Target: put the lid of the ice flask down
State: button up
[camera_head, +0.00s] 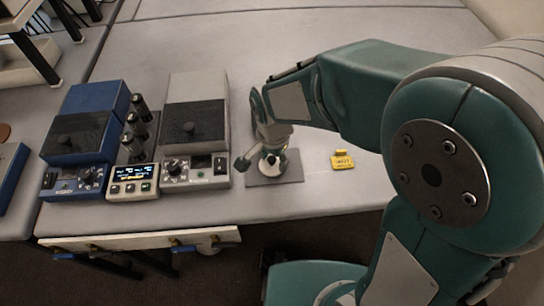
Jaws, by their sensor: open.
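My gripper (262,156) points down over a grey mat (290,179) near the front edge of the bench. It is open, with one finger spread to the left. A small, pale metallic round piece (268,168) shows on the mat below the gripper; it may be part of the ice flask or its lid. The gripper hides much of this spot, so I cannot tell flask and lid apart, nor whether the gripper touches either.
A blue bench device (84,125) and a grey one (194,120) stand left of the mat, with several dark upright cylinders (136,130) and a lit display box (133,181) between them. A small yellow object (343,160) lies right of the mat. The bench behind is clear.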

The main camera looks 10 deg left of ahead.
aim_at(273, 159)
notch_tip(273, 159, up, 12)
jog(key=s+d+r+n+t, duration=0.2)
jog(key=s+d+n, duration=0.1)
jog(key=d, duration=0.7)
jog(key=s+d+r+n+t, duration=0.3)
jog(key=s+d, duration=0.2)
jog(key=d, duration=0.5)
jog(key=shift+s+t, duration=0.25)
jog(key=shift+t, duration=0.05)
jog(key=shift+d, duration=0.2)
jog(key=shift+a, duration=0.1)
